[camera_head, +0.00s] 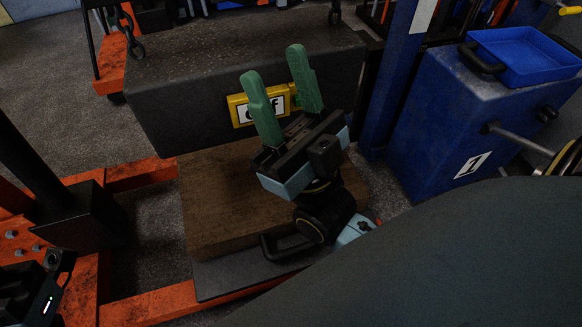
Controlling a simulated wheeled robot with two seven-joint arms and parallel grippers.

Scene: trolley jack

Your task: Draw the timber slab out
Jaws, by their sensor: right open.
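The timber slab (215,205) is a thick brown wooden block below the middle of the head view. It lies on a dark grey plate (225,280) with a black handle at its front. A large dark grey block (200,95) sits just behind and above the slab; whether they touch is unclear. My right gripper (274,64) is open, its two green fingers apart with nothing between them. It is over the slab's right part, fingers pointing toward the grey block's face, and hides part of the slab. My left gripper's fingers do not show.
An orange frame (150,305) runs along the left and front of the slab. A yellow-framed label (239,112) is on the grey block. A blue cabinet (430,140) with a blue tray (525,55) stands right. A black post (30,165) rises at left.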

